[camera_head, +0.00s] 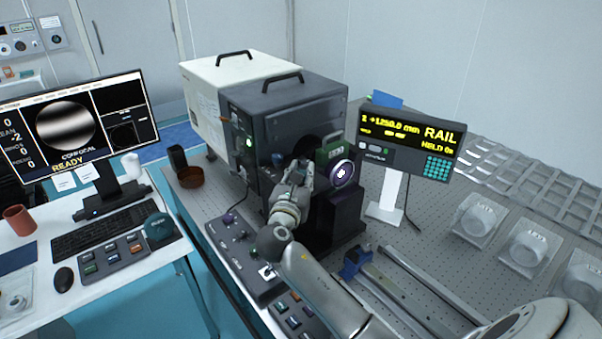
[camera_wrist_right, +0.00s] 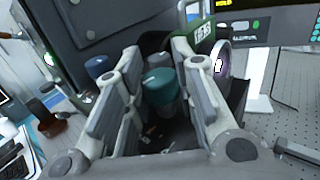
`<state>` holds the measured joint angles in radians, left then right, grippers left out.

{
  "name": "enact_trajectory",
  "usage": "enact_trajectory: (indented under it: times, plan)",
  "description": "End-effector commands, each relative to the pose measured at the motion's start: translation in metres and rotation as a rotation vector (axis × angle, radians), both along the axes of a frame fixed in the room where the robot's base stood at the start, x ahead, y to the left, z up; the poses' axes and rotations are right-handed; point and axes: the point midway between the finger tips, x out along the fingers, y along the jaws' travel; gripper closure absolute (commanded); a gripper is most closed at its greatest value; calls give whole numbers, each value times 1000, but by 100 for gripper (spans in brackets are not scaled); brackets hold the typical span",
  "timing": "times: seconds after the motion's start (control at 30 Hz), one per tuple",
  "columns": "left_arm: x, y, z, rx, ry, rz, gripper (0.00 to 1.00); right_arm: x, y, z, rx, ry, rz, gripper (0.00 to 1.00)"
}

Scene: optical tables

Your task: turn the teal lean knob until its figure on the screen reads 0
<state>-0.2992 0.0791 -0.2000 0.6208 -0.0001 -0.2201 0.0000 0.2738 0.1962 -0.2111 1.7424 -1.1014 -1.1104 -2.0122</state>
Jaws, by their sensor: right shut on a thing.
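The teal lean knob (camera_wrist_right: 160,88) shows in the right wrist view between the two fingers of my right gripper (camera_wrist_right: 155,90). The gripper is shut on it. In the head view my right gripper (camera_head: 300,175) is at the front of the dark instrument box, and it hides the knob there. The screen (camera_head: 68,125) at the left reads -2 on what looks like the lean line, with 0 on the other lines and "READY" below a striped round picture. My left gripper is not in view.
A dark blue knob (camera_wrist_right: 97,66) is close to the left finger. A round lens mount (camera_head: 343,173) stands just right of the gripper. The yellow-lettered rail display (camera_head: 410,140) stands further right. A control box (camera_head: 245,255) lies in front of the instrument.

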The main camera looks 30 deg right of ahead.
Motion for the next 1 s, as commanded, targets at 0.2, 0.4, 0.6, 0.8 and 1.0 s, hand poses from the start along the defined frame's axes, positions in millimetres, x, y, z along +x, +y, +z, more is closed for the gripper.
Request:
enact_trajectory:
  times: [0.2,0.4,0.6,0.8,1.0]
  plan:
    - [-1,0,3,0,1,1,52,1,2,0,4,2,-208,99]
    - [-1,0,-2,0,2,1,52,2,2,-1,2,1,-399,99]
    - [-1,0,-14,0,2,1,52,2,1,-3,2,0,-589,99]
    - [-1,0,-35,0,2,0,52,1,1,-4,1,-1,-757,99]
    - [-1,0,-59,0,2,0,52,1,1,-6,2,-1,-871,99]
